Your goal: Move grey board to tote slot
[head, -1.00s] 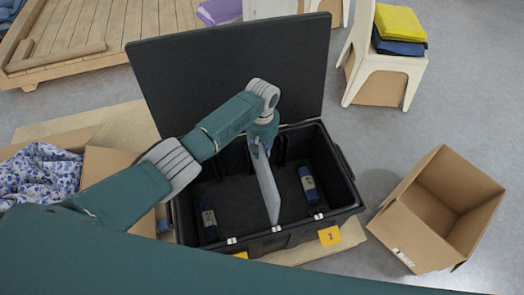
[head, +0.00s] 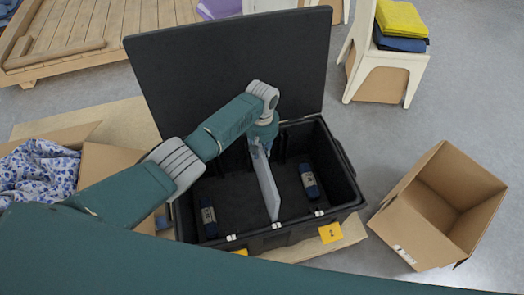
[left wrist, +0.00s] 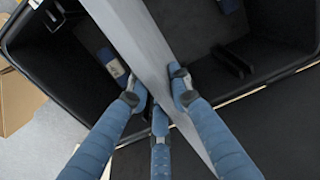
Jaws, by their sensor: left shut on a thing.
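The grey board (head: 266,186) stands upright on edge inside the open black tote (head: 345,197), near its middle, running from back to front. My left gripper (head: 261,146) is shut on the board near its back end. In the left wrist view the board (left wrist: 147,48) passes between the blue fingers (left wrist: 158,98). Slot ribs show on the tote's wall in the left wrist view (left wrist: 232,62). Whether the board's lower edge sits in a slot or touches the floor is hidden. My right gripper is not in view.
Two dark rolled bundles lie in the tote, one left (head: 208,217) and one right (head: 309,181) of the board. The tote's lid (head: 230,75) stands open behind. An empty cardboard box (head: 440,210) is at right; a box with floral cloth (head: 40,172) is at left.

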